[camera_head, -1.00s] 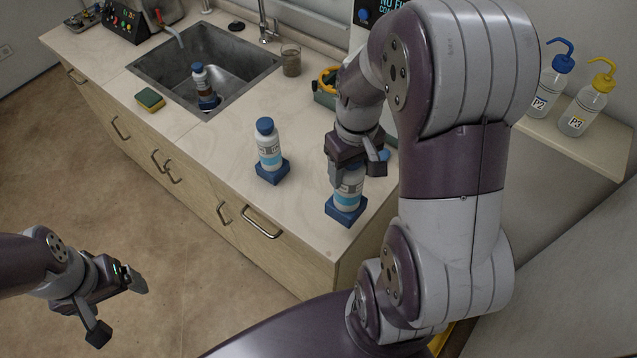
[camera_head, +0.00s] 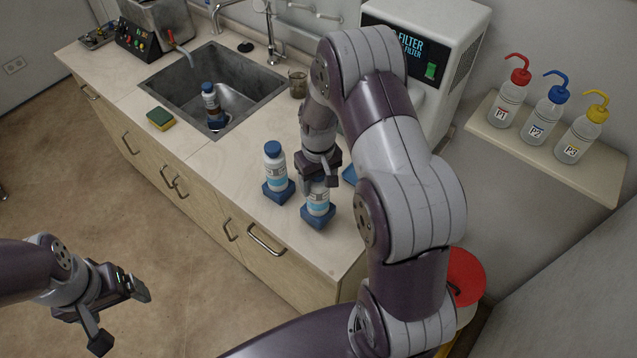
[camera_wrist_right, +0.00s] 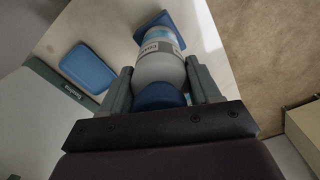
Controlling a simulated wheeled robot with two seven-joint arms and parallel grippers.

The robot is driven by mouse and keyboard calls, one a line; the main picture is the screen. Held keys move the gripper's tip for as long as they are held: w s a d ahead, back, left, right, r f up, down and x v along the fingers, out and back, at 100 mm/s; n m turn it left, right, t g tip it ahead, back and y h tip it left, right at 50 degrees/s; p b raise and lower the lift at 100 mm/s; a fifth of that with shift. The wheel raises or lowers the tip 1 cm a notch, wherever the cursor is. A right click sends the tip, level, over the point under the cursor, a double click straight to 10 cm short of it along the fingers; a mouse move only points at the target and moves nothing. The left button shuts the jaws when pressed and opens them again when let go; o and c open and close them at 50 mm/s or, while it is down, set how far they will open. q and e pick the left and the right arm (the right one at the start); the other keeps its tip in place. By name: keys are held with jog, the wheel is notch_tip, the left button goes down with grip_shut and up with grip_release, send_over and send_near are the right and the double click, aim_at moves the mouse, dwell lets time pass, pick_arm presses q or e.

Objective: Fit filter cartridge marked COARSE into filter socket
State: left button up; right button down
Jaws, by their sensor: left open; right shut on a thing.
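My right gripper (camera_head: 319,181) is shut on a white bottle-shaped cartridge (camera_head: 318,203) with a blue square base. In the right wrist view the cartridge (camera_wrist_right: 158,67) sits between both fingers, blue cap towards the palm and base at the far end. No filter socket can be made out; my right arm covers part of the counter. My left gripper (camera_head: 121,316) is open and empty, left of the counter.
A white machine (camera_head: 440,45) with a "FILTER" screen stands behind my right arm. A blue pad (camera_wrist_right: 88,68) lies near the held cartridge. The sink (camera_head: 180,90), a sponge (camera_head: 160,118) and a cup (camera_head: 298,84) are further left. Wash bottles (camera_head: 548,115) stand on a shelf.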

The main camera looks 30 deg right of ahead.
aim_at(318, 210)
notch_tip(318, 210, down, 2)
jog(key=shift+f+p, duration=0.15)
jog(key=shift+p, duration=0.25)
jog(key=shift+w+d+f, duration=0.1)
jog(key=shift+f, duration=0.25)
jog(key=shift+c, duration=1.2)
grip_release()
